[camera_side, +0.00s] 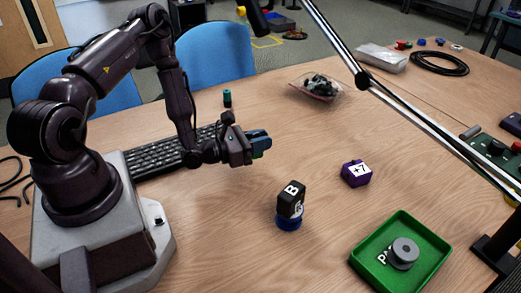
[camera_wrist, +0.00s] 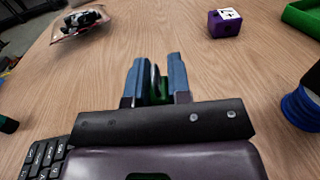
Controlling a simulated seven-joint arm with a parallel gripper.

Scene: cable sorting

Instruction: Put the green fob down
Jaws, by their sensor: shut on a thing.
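My gripper (camera_side: 262,143) is shut on the green fob (camera_wrist: 160,90), which shows as a dark green piece between the two blue fingers. In the side view my gripper is held out level above the table, just right of the keyboard. In the wrist view the fingertips (camera_wrist: 155,66) point away over bare wood. The fingers hide most of the fob, so its full shape cannot be told.
A black block marked B (camera_side: 291,198) sits on a blue round piece (camera_side: 289,222). A purple cube (camera_side: 356,173) and a green tray (camera_side: 366,262) holding a grey disc (camera_side: 404,252) are to the right. The keyboard (camera_side: 172,155) and a small green cylinder (camera_side: 227,98) are nearby. Bare table lies ahead.

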